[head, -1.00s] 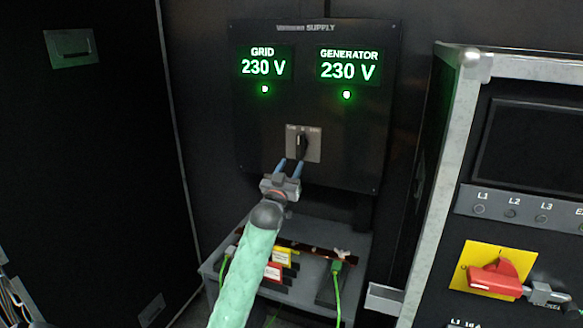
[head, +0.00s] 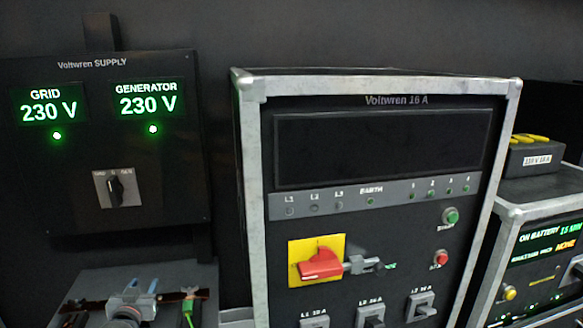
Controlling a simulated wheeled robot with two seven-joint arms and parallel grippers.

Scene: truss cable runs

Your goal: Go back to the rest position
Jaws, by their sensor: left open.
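My left gripper (head: 140,287) shows at the bottom left of the head view, pointing away from me. The panel's grid display (head: 48,112) and generator display (head: 147,105) both read 230 V, each with a green lamp lit below. My right gripper is not in view.
A metal-edged cabinet (head: 380,88) stands in the middle, with a red rotary handle (head: 320,264) on a yellow plate and a grey fitting beside it. A battery unit (head: 540,240) is at the right, with a dark box (head: 533,157) above it. A low shelf with a green cable (head: 187,312) lies near my gripper.

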